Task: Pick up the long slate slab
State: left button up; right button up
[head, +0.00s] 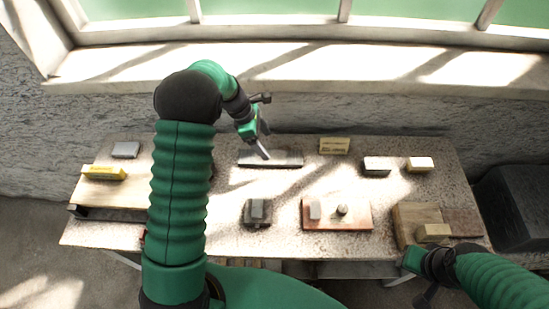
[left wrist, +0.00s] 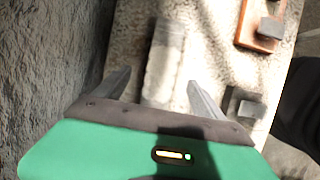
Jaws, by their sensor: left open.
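The long slate slab (head: 288,160) is a flat dark grey bar lying along the back of the speckled table in the head view. My left gripper (head: 263,146) reaches down over its middle and covers part of it. In the left wrist view the slab (left wrist: 165,62) looks pale in the sunlight and runs away between the two spread fingers of my left gripper (left wrist: 158,82), which is open and empty. I cannot tell whether a finger touches the slab. My right gripper (head: 424,276) is low at the front right edge, apart from the slab; its jaws are unclear.
An orange-brown board (head: 350,222) and a dark block (head: 257,212) sit nearer the front. The rough wall (head: 400,110) rises close behind. Speckled table is bare just before the slab.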

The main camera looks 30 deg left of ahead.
aim_at(272, 158)
pick_arm(q)
jog(key=f, duration=0.3)
jog(key=shift+s+a+f, duration=0.25)
jog(key=shift+s+a, duration=0.05)
jog(key=x, duration=0.4)
jog(key=shift+w, duration=0.15)
jog(key=shift+d+r, duration=0.15)
jog(key=shift+d, duration=0.4)
jog(key=shift+c, duration=1.9)
jog(key=shift+a, duration=0.3)
jog(key=c, duration=0.5)
jog(key=shift+a, duration=0.25)
jog(key=c, duration=0.4)
jog(key=shift+d, duration=0.15)
grip_shut()
jog(key=shift+d, duration=0.1)
pick_arm(e)
jog(key=shift+s+a+r, duration=0.3)
jog(key=shift+s+a, duration=0.15)
jog(key=shift+a, duration=0.25)
